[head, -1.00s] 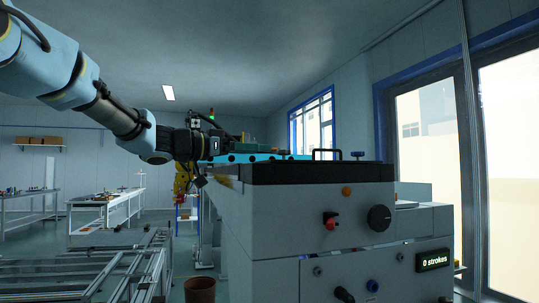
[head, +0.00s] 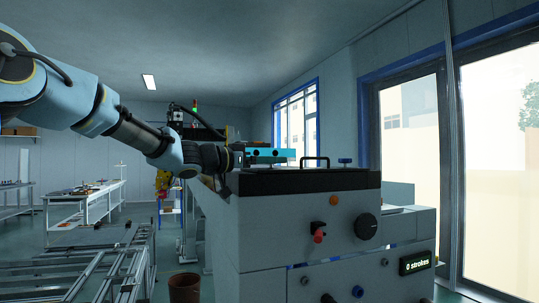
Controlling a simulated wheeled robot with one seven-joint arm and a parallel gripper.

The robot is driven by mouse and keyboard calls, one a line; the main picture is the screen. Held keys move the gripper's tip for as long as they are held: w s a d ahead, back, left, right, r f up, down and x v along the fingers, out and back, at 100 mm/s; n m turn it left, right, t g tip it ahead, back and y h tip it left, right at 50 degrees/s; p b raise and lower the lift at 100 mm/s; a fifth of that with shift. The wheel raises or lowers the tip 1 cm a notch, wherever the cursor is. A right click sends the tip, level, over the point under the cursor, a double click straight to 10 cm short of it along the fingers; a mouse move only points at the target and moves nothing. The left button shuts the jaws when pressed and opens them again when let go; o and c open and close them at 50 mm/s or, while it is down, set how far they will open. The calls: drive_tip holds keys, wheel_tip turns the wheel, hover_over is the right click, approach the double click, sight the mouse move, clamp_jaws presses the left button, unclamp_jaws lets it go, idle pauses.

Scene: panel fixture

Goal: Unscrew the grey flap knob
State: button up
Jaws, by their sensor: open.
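The grey panel fixture (head: 270,235) fills the lower middle of the head view. Its lower front part carries two small greyish round fittings, one at the left (head: 304,281) and one left of the stroke display (head: 384,262). I cannot tell which, if either, is the grey flap knob.
The front bears an orange button (head: 333,200), a red switch (head: 318,231), a black dial (head: 366,226), a blue knob (head: 357,291) and a "0 strokes" display (head: 415,262). A black handle (head: 315,160) and blue knob (head: 345,162) rise from the top. A bin (head: 185,288) stands left.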

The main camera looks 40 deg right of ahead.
drive_tip(key=shift+d, duration=0.1)
drive_tip(key=shift+c, duration=0.3)
clamp_jaws()
idle(0.4)
